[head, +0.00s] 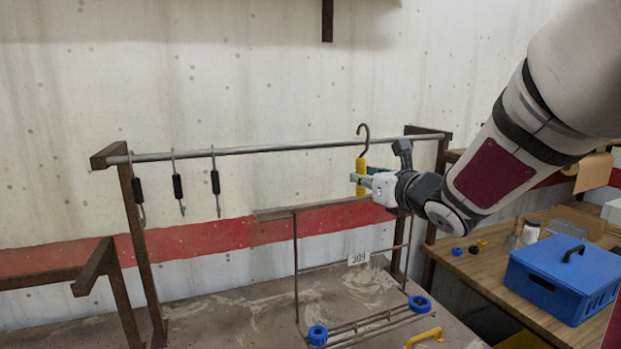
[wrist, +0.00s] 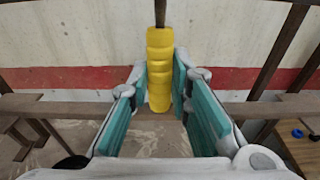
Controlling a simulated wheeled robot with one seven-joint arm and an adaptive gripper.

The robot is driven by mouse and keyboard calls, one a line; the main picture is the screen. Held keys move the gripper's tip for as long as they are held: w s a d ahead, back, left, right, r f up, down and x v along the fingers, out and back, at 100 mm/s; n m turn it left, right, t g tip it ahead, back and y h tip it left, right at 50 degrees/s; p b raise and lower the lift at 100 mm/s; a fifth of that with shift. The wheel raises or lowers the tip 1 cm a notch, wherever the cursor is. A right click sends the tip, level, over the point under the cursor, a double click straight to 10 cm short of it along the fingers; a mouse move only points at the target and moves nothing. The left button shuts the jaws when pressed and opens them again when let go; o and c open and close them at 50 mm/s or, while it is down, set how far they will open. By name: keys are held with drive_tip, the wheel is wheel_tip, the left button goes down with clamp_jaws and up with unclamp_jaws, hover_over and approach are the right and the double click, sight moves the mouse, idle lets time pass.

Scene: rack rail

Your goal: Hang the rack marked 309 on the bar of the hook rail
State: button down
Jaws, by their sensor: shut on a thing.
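The rack marked 309 (head: 296,262) hangs from my gripper in front of the hook rail, with its white number plate (head: 358,258) facing the head camera. Its yellow grip (wrist: 160,72) stands upright between the green-lined fingers of my gripper (wrist: 159,90), which is shut on it. In the head view my gripper (head: 360,181) holds the grip just below the bar. The rack's dark hook (head: 364,134) rises above the grip to about the height of the bar (head: 270,149). Whether the hook touches the bar or is in front of it I cannot tell.
Several dark-handled hooks (head: 178,187) hang on the left part of the bar. The rail's rusty left post (head: 138,240) stands on the bench (head: 220,310). A blue box (head: 560,280) sits on the wooden table at right. The bar between the hanging hooks and my gripper is clear.

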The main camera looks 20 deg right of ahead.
drive_tip(key=shift+w, duration=0.15)
drive_tip(key=shift+w+b, duration=0.75)
drive_tip(key=shift+w, duration=0.5)
drive_tip(key=shift+w+b, duration=0.65)
drive_tip(key=shift+w, duration=0.25)
drive_tip(key=shift+f, duration=0.1)
drive_tip(key=shift+f+b, duration=1.1)
drive_tip(key=shift+b, duration=0.05)
drive_tip(key=shift+f+b, duration=0.2)
drive_tip(key=shift+b, duration=0.15)
idle(0.3)
